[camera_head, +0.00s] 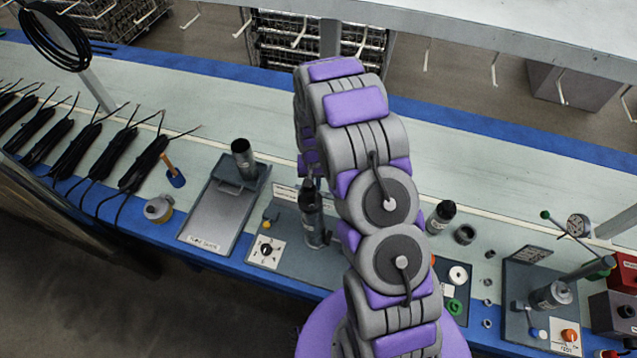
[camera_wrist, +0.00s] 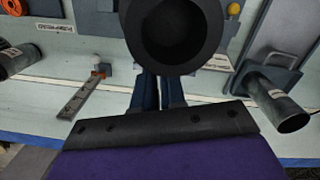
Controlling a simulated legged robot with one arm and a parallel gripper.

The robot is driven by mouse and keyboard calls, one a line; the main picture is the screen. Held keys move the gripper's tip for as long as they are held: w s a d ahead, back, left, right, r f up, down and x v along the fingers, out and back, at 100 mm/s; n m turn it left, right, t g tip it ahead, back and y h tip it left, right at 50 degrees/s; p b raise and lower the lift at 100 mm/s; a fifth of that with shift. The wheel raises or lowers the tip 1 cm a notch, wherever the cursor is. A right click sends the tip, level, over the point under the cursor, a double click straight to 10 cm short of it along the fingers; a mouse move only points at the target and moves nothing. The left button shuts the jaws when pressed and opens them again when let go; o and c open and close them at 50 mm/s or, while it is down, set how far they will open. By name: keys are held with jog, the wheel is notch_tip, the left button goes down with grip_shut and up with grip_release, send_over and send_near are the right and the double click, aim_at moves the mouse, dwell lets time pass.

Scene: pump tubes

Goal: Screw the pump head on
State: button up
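A dark cylindrical pump tube (camera_head: 313,218) stands upright on a grey fixture plate (camera_head: 288,258) in the head view, left of my arm. In the wrist view a thick black round part with a dark round opening (camera_wrist: 173,38) fills the top middle, cut off by the frame edge; I cannot tell whether it is the pump head or the tube's top. My gripper (camera_wrist: 159,84) has two dark blue fingers close together, their tips running behind this part. What lies between the tips is hidden. In the head view my gripper is mostly hidden behind the arm, above the tube.
A grey tray (camera_head: 210,215) with a dark tube (camera_head: 243,158) stands left; that tube appears right in the wrist view (camera_wrist: 280,105). Another dark tube (camera_head: 441,216) and a dark ring (camera_head: 465,235) stand right. A gauge fixture (camera_head: 550,292) is farther right. Black cables lie far left.

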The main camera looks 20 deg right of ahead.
jog(key=a+n, duration=0.6)
jog(key=n, duration=0.7)
jog(key=shift+a+f+g, duration=0.15)
jog(key=shift+a+g, duration=0.15)
jog(key=shift+w, duration=0.1)
grip_shut()
jog(key=d+m, duration=0.1)
jog(key=m, duration=0.2)
jog(key=shift+w+d, duration=0.4)
